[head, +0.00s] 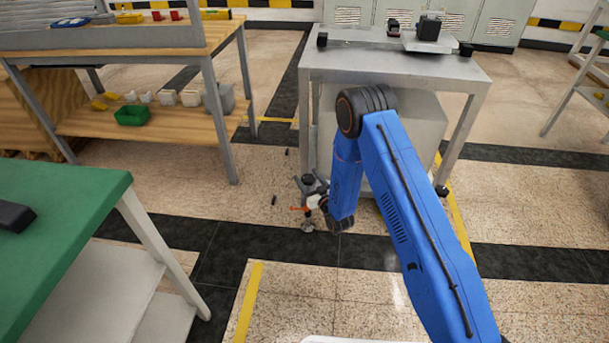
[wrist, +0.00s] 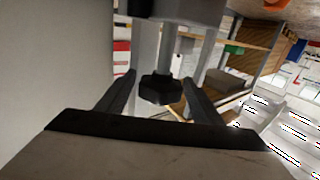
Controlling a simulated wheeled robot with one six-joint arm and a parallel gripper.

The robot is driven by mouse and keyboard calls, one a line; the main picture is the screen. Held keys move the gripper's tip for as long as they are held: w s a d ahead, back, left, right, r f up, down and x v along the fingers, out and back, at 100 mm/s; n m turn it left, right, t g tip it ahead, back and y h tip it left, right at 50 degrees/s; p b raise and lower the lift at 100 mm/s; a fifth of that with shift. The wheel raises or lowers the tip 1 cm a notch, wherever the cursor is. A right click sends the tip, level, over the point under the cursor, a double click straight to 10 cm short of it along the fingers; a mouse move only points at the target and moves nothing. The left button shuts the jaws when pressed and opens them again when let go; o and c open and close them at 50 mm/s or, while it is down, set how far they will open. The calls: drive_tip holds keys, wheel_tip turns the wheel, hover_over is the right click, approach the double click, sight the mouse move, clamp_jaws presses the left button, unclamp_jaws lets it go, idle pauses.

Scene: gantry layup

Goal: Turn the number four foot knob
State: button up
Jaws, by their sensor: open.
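A dark, lobed foot knob (wrist: 162,88) sits on a grey vertical stem in the wrist view. No number is legible on it. My gripper (wrist: 158,76) is open, with one finger on each side of the knob and a visible gap to both. How far the fingertips reach past the knob is hard to tell. In the head view my gripper is low at the front left leg of the grey table (head: 330,62), and my arm partly hides that area. Another dark foot (head: 441,191) shows under the table's right leg.
A wooden shelf bench (head: 150,123) with a green bin (head: 132,115) stands to the left. A green-topped table (head: 70,200) is at the near left. Small black devices (head: 428,28) lie on the grey table. Floor between the tables is mostly clear.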

sight(311, 174)
drive_tip(key=shift+x, duration=1.35)
drive_tip(key=c, duration=1.1)
drive_tip(key=shift+o, duration=0.3)
drive_tip(key=shift+m+t+h, duration=0.3)
drive_tip(key=shift+h, duration=0.1)
drive_tip(key=m+h, duration=0.1)
drive_tip(key=t+h, duration=0.1)
drive_tip(key=shift+d+m+h, duration=0.2)
drive_tip(key=shift+m+h, duration=0.1)
drive_tip(key=shift+m, duration=0.1)
drive_tip(key=m+h, duration=0.1)
drive_tip(key=h, duration=0.1)
drive_tip(key=m+t+h, duration=0.1)
drive_tip(key=shift+w+d+m+h, duration=0.2)
drive_tip(key=shift+d+m+h, duration=0.1)
drive_tip(key=shift+d+h, duration=0.1)
drive_tip(key=shift+d+m+h, duration=0.3)
drive_tip(key=shift+m+h, duration=0.5)
drive_tip(key=shift+h, duration=0.45)
drive_tip(key=shift+d+m+h, duration=0.25)
drive_tip(key=shift+m+h, duration=0.55)
drive_tip(key=shift+h, duration=0.5)
drive_tip(key=shift+d+m+h, duration=0.3)
drive_tip(key=shift+m+h, duration=0.5)
drive_tip(key=shift+h, duration=0.45)
